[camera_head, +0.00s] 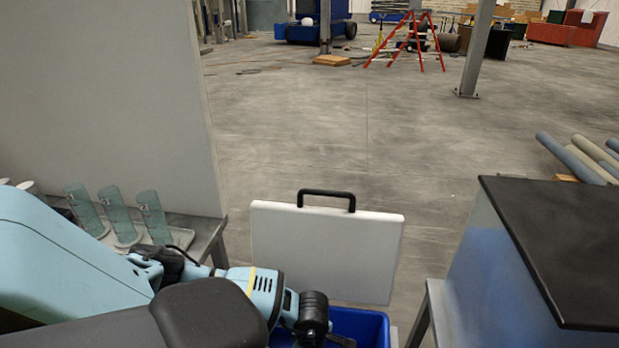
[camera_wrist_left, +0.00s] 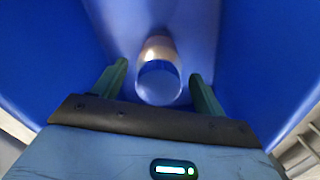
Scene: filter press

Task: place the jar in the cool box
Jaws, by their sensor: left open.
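The cool box (camera_head: 370,325) is blue, at the bottom of the head view. Its white lid (camera_head: 325,250), with a black handle, stands raised behind it. In the left wrist view, the blue walls of the box (camera_wrist_left: 250,50) surround a clear jar (camera_wrist_left: 158,85) with a brownish band towards its far end. My left gripper (camera_wrist_left: 158,71) is open, with one finger on each side of the jar and a visible gap to both. In the head view my left arm reaches down into the box, and its fingers are hidden. My right gripper is out of view.
Several glass beakers (camera_head: 115,212) stand on a metal bench at the left, beside a pale panel (camera_head: 110,90). A black-topped, bluish cabinet (camera_head: 560,240) stands close on the right. Open concrete floor (camera_head: 340,130) lies beyond the lid.

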